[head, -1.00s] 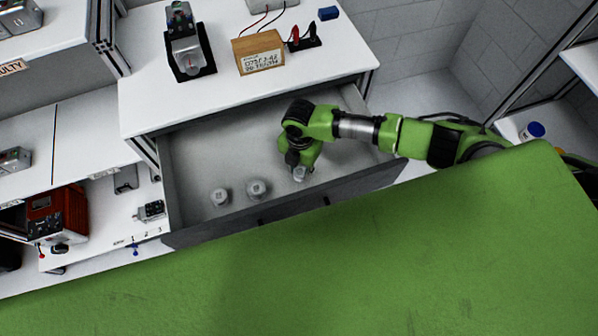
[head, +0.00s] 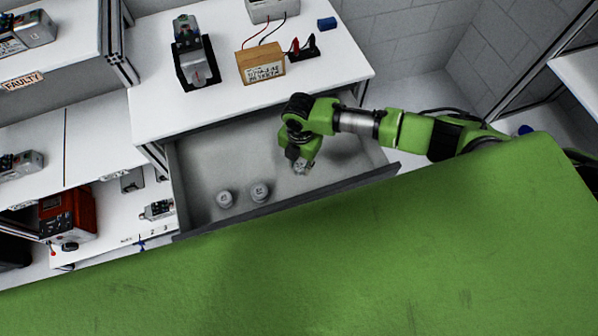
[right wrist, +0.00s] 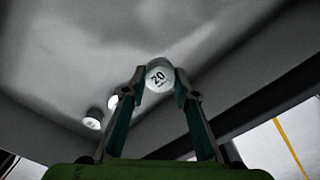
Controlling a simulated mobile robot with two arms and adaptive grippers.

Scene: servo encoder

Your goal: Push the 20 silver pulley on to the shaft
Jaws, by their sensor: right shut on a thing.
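The silver pulley marked 20 (right wrist: 158,76) is between the fingertips of my right gripper (right wrist: 160,88) in the right wrist view. The gripper is shut on it. In the head view my right gripper (head: 300,158) is inside the open drawer area, with the pulley (head: 303,168) at its tips near the drawer's right part. I cannot tell how far the pulley is above the drawer floor. A motor-like unit (head: 196,66) on a black stand is on the white table; I cannot make out a shaft clearly. My left gripper is not in view.
Two more silver pulleys, one (head: 224,199) at the left and one (head: 260,191) beside it, stand in the drawer (head: 205,155). A wooden box (head: 261,66) with wires is on the white table (head: 300,98) behind. The drawer front (head: 340,187) is a raised edge.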

